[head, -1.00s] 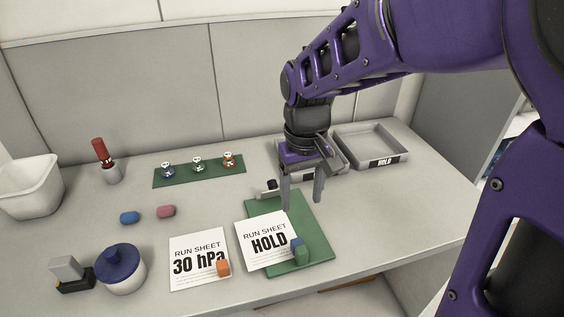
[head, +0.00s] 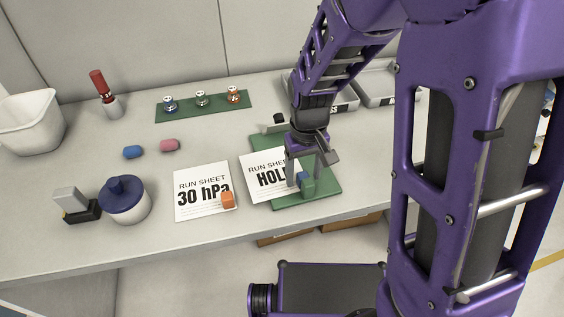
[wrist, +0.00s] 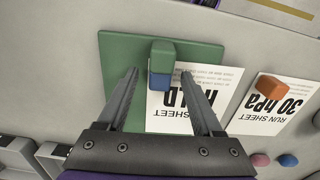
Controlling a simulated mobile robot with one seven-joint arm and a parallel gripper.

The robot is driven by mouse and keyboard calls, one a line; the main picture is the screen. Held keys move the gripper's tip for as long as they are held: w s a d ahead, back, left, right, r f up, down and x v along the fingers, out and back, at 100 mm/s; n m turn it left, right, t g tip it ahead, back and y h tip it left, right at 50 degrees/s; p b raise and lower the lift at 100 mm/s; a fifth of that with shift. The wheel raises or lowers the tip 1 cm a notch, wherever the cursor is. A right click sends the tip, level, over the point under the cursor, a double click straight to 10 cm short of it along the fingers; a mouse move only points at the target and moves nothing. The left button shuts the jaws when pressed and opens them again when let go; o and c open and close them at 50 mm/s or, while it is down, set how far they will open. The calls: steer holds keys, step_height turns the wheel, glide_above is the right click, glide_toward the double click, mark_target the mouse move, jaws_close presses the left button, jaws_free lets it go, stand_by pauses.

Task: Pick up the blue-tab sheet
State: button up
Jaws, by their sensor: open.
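The blue-tab sheet is the white page reading "RUN SHEET HOLD" (head: 262,174). It lies partly on the green board (head: 322,186) and partly on the bench. My gripper (head: 305,180) is open and empty, pointing down over the board and sheet edge. In the wrist view its fingertips (wrist: 158,74) lie on either side of the blue block. Their height above it is unclear.
A second sheet reading "30 hPa" (head: 198,186) with an orange block (head: 228,200) lies to the left. Bare bench lies right of the board.

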steer(key=shift+f, duration=0.65)
jaws_close()
steer(key=shift+r, duration=0.1)
